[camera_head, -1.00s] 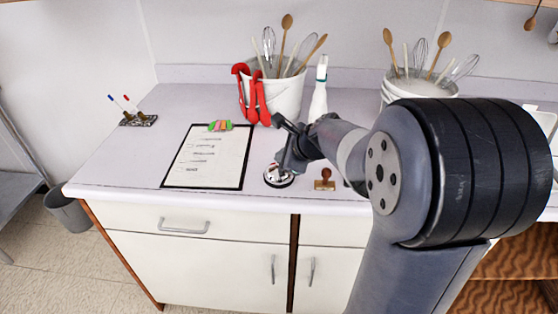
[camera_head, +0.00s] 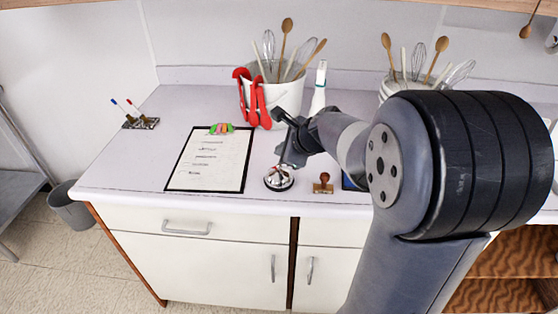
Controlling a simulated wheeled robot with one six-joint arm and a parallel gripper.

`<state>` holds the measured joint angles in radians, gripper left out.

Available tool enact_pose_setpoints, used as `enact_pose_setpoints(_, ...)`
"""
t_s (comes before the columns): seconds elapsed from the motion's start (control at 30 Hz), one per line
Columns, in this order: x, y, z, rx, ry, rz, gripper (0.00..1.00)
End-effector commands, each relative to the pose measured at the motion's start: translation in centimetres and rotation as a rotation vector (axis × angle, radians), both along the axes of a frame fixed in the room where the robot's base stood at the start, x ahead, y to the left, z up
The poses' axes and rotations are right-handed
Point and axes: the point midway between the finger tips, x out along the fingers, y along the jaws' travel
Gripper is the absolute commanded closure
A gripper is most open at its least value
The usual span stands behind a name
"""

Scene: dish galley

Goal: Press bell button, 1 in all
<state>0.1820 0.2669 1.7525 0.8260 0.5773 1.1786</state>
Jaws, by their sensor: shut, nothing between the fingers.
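A silver call bell (camera_head: 279,178) with a dark base stands on the white counter near its front edge, just right of the clipboard. Its domed top is in plain view. My gripper (camera_head: 279,140) is shut and empty. In the picture it shows just above the bell, with a visible gap between the fingertips and the bell's top. The bell's button is too small to make out clearly.
A clipboard (camera_head: 209,160) lies left of the bell and a wooden stamp (camera_head: 323,183) stands to its right. The counter's left part is mostly clear.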

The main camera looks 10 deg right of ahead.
Motion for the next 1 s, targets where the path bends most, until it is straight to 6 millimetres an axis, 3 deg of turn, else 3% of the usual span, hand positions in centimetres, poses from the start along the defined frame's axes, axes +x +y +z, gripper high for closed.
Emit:
enact_pose_setpoints(0.03,0.0,0.0,1.2,0.0,0.0,0.0,1.0)
enact_pose_setpoints(0.27,0.0,0.0,3.2,0.0,0.0,0.0,1.0)
enact_pose_setpoints(1.0,0.0,0.0,3.1,0.0,0.0,0.0,1.0)
